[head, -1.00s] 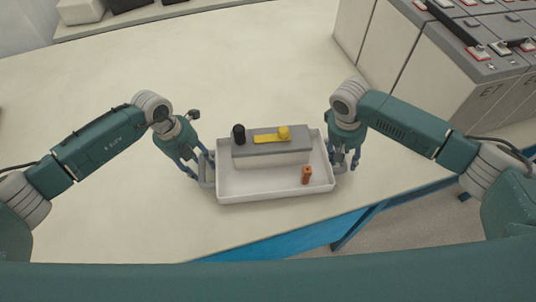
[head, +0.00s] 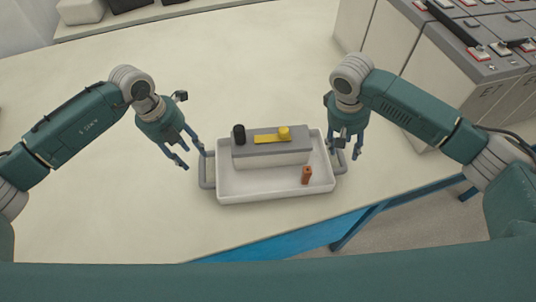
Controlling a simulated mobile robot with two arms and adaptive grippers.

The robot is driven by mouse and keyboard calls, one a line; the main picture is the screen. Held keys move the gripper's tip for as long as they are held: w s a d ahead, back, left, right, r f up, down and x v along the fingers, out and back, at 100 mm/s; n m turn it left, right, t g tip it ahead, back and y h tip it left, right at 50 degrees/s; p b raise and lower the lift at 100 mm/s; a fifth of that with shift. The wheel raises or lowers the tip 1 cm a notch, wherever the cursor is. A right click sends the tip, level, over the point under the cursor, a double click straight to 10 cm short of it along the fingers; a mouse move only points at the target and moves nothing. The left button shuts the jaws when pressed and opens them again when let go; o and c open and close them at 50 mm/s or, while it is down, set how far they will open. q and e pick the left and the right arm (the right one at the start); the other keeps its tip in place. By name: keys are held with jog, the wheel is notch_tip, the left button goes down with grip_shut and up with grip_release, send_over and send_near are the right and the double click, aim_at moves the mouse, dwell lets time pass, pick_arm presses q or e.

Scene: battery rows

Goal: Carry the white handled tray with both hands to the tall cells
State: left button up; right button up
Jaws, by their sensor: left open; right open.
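The white handled tray (head: 265,188) rests on the cream table, with a grey handle at each short side. It holds a grey-topped white block with a black cylinder (head: 238,134) and a yellow piece (head: 272,136) on top, and an orange-brown cylinder (head: 306,175) stands on its floor. My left gripper (head: 193,160) is open and empty, up and left of the left handle (head: 206,172). My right gripper (head: 343,153) is open above the right handle (head: 340,162), overlapping it in view; contact cannot be told. Tall cells (head: 452,75) stand at the upper right.
The table (head: 90,215) is broad and clear to the left of and behind the tray. Its blue-framed front edge (head: 290,240) runs close below the tray. Dark and light boxes (head: 80,11) stand on a ledge at the upper left. Floor shows at the lower right.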

jog(key=r, duration=0.2)
jog(key=a+r, duration=0.1)
jog(key=r, duration=0.2)
jog(key=shift+r, duration=0.15)
pick_arm(q)
jog(key=a+b, duration=0.1)
jog(key=a, duration=0.5)
pick_arm(e)
jog(key=shift+f, duration=0.6)
jog(key=shift+d, duration=0.1)
pick_arm(q)
notch_tip(320, 180, up, 4)
jog(key=p, duration=0.3)
jog(key=shift+p, duration=0.4)
pick_arm(e)
jog(key=d, duration=0.6)
jog(key=shift+s, duration=0.1)
